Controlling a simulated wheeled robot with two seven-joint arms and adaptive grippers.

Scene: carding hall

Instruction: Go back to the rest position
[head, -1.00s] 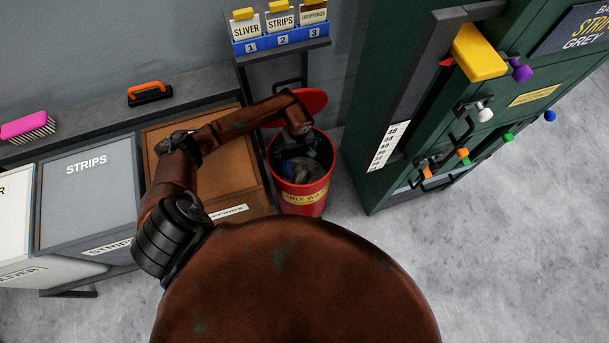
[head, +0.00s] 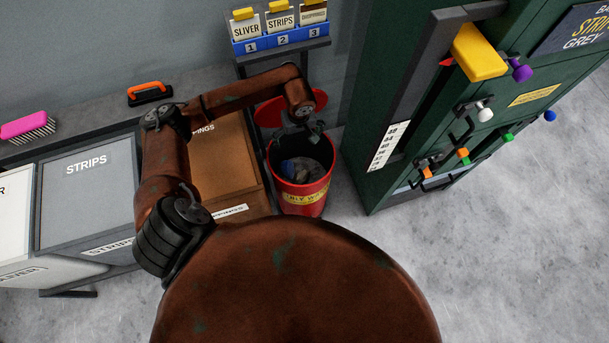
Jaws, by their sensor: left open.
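My left gripper (head: 301,138) hangs above the red bin (head: 300,201), near its far rim. It is open and nothing shows between its fingers. My left arm comes in from the lower left and bends over the brown droppings box. The red bin has a yellow label, and its round red lid stands up behind it, partly hidden by my arm. My right gripper is not in view.
Left stand a brown box (head: 228,165) and a grey STRIPS box (head: 88,190). A blue card rack (head: 281,38) is above. A green machine (head: 385,175) with coloured knobs stands right; grey floor is clear.

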